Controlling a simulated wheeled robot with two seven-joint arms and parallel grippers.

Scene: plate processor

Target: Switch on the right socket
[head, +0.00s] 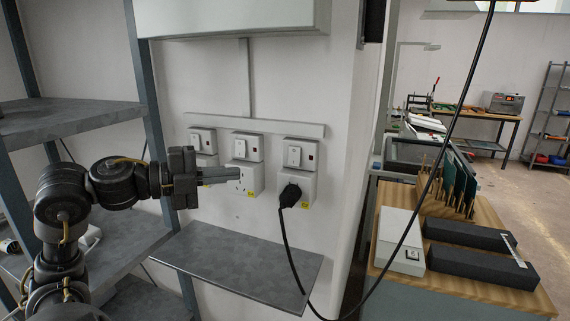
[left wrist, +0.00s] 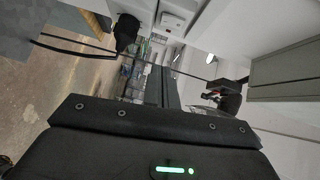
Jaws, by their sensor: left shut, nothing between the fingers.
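The right socket (head: 308,187) is a white wall unit with a black plug (head: 290,195) in it. Its switch (head: 293,156) sits on a white plate above, with a small red mark beside it. I cannot tell the switch's position. My left gripper (head: 238,174) is shut and empty. Its fingers point right, in front of the middle socket (head: 246,186) and left of the right socket, apart from the right switch. In the left wrist view the shut fingers (left wrist: 170,90) show, with a black plug (left wrist: 126,32) beyond. My right gripper is not in view.
A grey metal shelf (head: 225,253) juts from the wall below the sockets. The plug's black cable (head: 290,252) hangs over it and loops right. A grey shelving rack (head: 65,118) stands left. A wooden-topped bench (head: 520,295) with dark blocks stands right.

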